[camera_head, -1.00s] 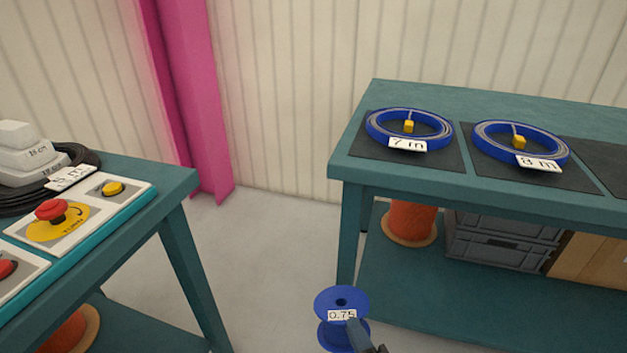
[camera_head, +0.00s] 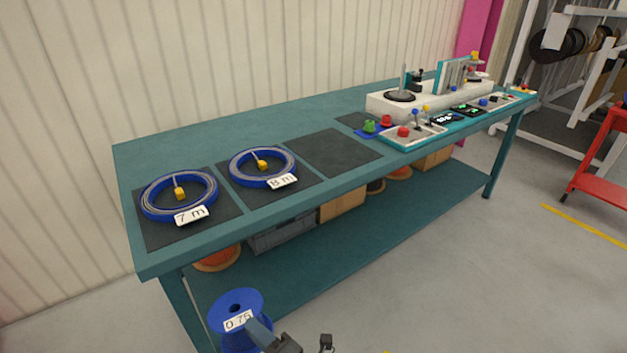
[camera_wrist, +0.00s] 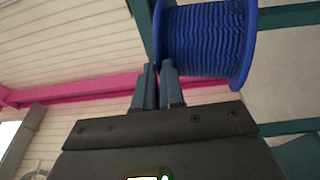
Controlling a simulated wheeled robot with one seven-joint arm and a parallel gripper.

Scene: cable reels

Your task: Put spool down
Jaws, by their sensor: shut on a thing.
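A blue spool (camera_head: 236,306) with a white label reading "0.75" is at the bottom of the head view, in front of the near left end of the teal bench (camera_head: 178,261). My gripper (camera_head: 262,334) is shut on the spool. In the wrist view the spool (camera_wrist: 208,38) shows ribbed blue windings between two flanges, and my gripper's fingers (camera_wrist: 158,80) meet at its left flange. The spool looks held in the air, clear of the bench top; what lies directly under it is hidden.
Blue coil rings labelled "7 m" (camera_head: 160,213) and "8 m" (camera_head: 240,178) lie on dark mats. A third dark mat (camera_head: 325,152) is empty. A machine (camera_head: 430,98) with control panels stands farther right. Boxes and reels sit on the lower shelf (camera_head: 330,255).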

